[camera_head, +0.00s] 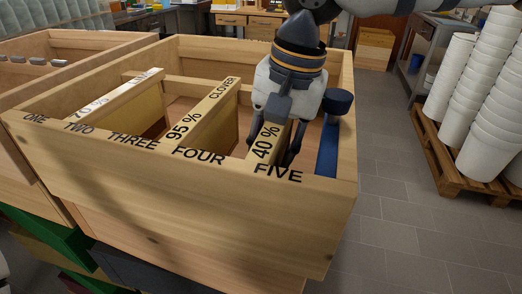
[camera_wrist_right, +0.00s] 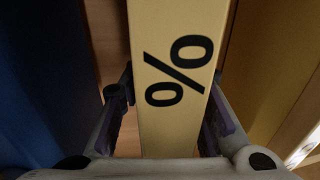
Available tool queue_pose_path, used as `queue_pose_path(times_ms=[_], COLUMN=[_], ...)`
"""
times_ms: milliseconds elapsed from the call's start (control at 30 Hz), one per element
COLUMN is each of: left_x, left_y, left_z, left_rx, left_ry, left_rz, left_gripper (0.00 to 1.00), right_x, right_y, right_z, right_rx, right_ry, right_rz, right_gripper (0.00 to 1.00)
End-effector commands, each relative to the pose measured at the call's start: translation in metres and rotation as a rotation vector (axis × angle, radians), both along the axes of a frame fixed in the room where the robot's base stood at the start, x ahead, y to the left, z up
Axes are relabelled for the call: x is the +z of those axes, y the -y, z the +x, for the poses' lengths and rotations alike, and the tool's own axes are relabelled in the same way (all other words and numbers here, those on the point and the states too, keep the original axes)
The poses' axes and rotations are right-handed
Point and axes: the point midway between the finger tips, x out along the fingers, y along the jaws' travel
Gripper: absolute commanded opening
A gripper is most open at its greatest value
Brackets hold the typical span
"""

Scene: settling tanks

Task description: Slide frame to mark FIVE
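The frame marked 40 % (camera_head: 264,150) stands in the wooden box (camera_head: 180,195). Its front end is at the front wall, just behind the left part of the FIVE mark (camera_head: 278,173). My right gripper (camera_head: 277,140) reaches down over this frame, one finger on each side. In the right wrist view the frame's top bar (camera_wrist_right: 176,95) runs between the fingers (camera_wrist_right: 170,90), which appear to press on both its sides. The gripper body hides the rear of the frame in the head view. My left gripper is not in view.
The 95 % CLOVER frame (camera_head: 206,112) stands left, its front between THREE and FOUR. Another frame (camera_head: 120,90) stands near TWO. White buckets (camera_head: 490,110) stand on a pallet at right.

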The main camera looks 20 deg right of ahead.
Motion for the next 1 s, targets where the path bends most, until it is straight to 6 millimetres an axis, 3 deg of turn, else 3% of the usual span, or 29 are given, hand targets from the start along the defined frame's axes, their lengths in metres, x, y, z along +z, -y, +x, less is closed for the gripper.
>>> queue_pose_path(times_ms=[33,267,433,800,1000], left_x=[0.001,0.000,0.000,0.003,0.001], left_y=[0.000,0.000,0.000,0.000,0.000], left_z=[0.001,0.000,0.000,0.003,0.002], left_rx=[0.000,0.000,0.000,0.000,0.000], left_ry=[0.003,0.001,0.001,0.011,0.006], left_rz=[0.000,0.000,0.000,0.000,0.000], left_gripper=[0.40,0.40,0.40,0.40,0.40], right_x=[-0.010,-0.011,0.002,0.074,0.081], right_y=[0.038,0.038,0.031,-0.003,-0.009], right_z=[-0.027,-0.027,-0.021,0.002,0.006], right_rx=[-0.017,-0.017,-0.015,-0.003,0.002], right_ry=[-0.120,-0.123,-0.106,-0.014,-0.008], right_rz=[-0.147,-0.147,-0.129,-0.038,-0.023], right_gripper=[0.41,0.41,0.41,0.41,0.41])
